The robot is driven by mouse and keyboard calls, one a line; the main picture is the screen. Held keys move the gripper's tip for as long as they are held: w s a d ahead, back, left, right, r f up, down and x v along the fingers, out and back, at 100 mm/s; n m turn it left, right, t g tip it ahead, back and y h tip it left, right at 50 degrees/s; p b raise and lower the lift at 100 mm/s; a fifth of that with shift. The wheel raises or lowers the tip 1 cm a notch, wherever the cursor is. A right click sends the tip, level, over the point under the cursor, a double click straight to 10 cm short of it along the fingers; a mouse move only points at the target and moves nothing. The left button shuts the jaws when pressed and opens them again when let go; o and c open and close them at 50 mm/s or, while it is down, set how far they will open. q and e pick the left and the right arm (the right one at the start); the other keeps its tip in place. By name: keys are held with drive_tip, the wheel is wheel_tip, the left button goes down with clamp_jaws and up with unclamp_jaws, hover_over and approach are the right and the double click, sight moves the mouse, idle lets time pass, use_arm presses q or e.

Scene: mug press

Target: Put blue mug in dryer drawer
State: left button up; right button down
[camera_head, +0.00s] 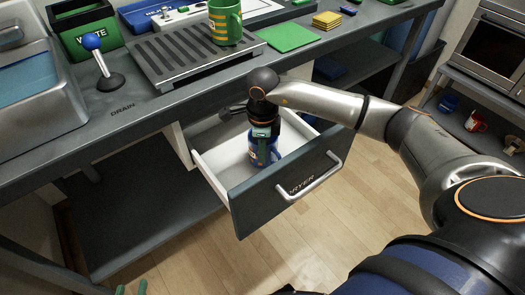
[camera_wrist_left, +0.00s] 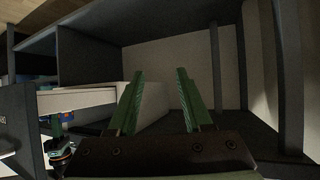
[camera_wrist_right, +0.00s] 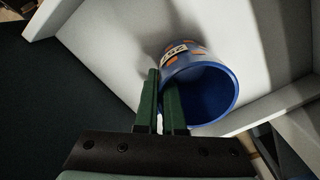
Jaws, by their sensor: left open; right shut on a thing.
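The blue mug (camera_head: 257,156), with an orange pattern and a label, is inside the open dryer drawer (camera_head: 249,203). My right gripper (camera_head: 263,143) reaches down into the drawer and is shut on the mug. In the right wrist view the mug (camera_wrist_right: 222,88) shows its open mouth toward the camera, with the green fingers (camera_wrist_right: 163,103) at its near left rim. The white drawer floor (camera_wrist_right: 115,50) is behind it; I cannot tell whether the mug touches it. My left gripper (camera_head: 132,289) is open and empty at the bottom edge of the head view, fingers spread in the left wrist view (camera_wrist_left: 160,98).
A red mug (camera_head: 475,122) is on a far-right shelf. Wooden floor lies below the drawer.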

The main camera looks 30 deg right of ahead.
use_arm(q)
drive_tip(key=shift+w+r, duration=0.1)
drive_tip(key=shift+r, duration=0.05)
use_arm(e)
drive_tip(key=c, duration=1.4)
unclamp_jaws()
use_arm(q)
drive_tip(key=shift+w+r, duration=0.1)
use_arm(e)
drive_tip(key=o, duration=0.4)
drive_tip(key=shift+r, duration=0.1)
wheel_tip(320, 180, up, 5)
drive_tip(key=shift+f+p, duration=0.15)
drive_tip(key=shift+p, duration=0.45)
use_arm(q)
drive_tip(key=s+f, duration=0.1)
drive_tip(key=s+f+g, duration=0.1)
drive_tip(key=s+f+g+p, duration=0.1)
drive_tip(key=shift+s+d+f, duration=0.25)
drive_tip(key=shift+s, duration=0.1)
use_arm(e)
wheel_tip(320, 180, up, 7)
drive_tip(key=shift+r, duration=0.15)
